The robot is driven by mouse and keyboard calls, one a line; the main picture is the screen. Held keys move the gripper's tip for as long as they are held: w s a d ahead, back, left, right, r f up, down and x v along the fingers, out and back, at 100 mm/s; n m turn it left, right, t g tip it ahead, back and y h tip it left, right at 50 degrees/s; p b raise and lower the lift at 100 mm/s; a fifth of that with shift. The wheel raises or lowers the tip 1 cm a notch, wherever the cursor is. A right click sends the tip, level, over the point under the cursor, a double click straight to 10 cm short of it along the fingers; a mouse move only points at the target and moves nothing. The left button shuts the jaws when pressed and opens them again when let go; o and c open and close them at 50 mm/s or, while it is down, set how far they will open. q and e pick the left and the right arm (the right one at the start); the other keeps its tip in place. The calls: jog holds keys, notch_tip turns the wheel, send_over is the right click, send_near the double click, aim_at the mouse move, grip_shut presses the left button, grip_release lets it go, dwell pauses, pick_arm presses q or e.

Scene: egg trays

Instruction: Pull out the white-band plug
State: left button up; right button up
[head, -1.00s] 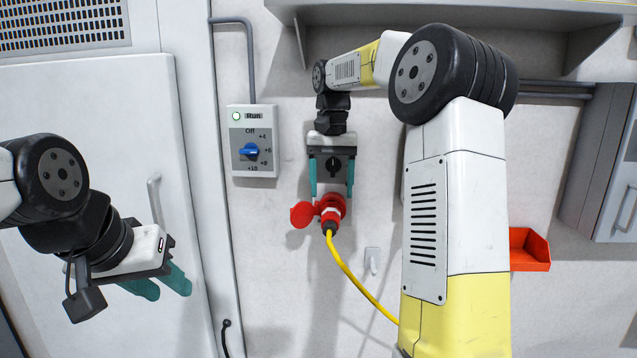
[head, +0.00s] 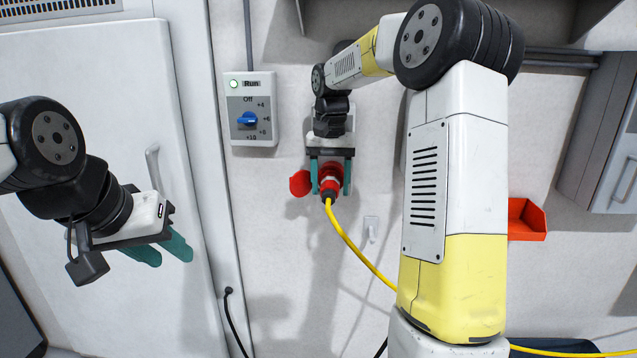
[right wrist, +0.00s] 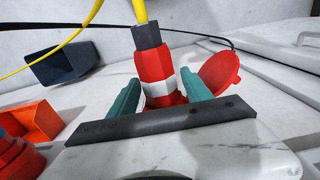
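The red plug with a white band (head: 329,184) sits in the wall socket, its yellow cable hanging down to the right. In the right wrist view the plug (right wrist: 156,72) stands between the teal fingers, with a dark collar at the cable end. My right gripper (head: 330,178) is around the plug, one finger on each side. The fingers look apart from the plug, with small gaps. A round red socket lid (head: 300,183) is swung open on the left. My left gripper (head: 168,250) is empty, its two teal fingers apart, in front of the white cabinet door.
A switch box (head: 250,108) with a blue knob and lit green lamp is on the wall left of the plug. A white hook (head: 371,228) is below right. A red bin (head: 526,220) and grey cabinet (head: 605,140) are at the right.

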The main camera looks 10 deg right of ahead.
aim_at(329, 189)
grip_shut()
jog(key=shift+s, duration=0.15)
jog(key=shift+s+a, duration=0.25)
jog(key=shift+s, duration=0.5)
jog(key=shift+s+a, duration=0.2)
jog(key=shift+s, duration=0.55)
jog(key=shift+s+a, duration=0.25)
jog(key=shift+s, duration=0.5)
jog(key=shift+s, duration=0.1)
jog(key=shift+s+a, duration=0.25)
jog(key=shift+s, duration=0.7)
jog(key=shift+s+a, duration=0.3)
jog(key=shift+s, duration=0.6)
jog(key=shift+s+a, duration=0.25)
jog(key=shift+s, duration=0.7)
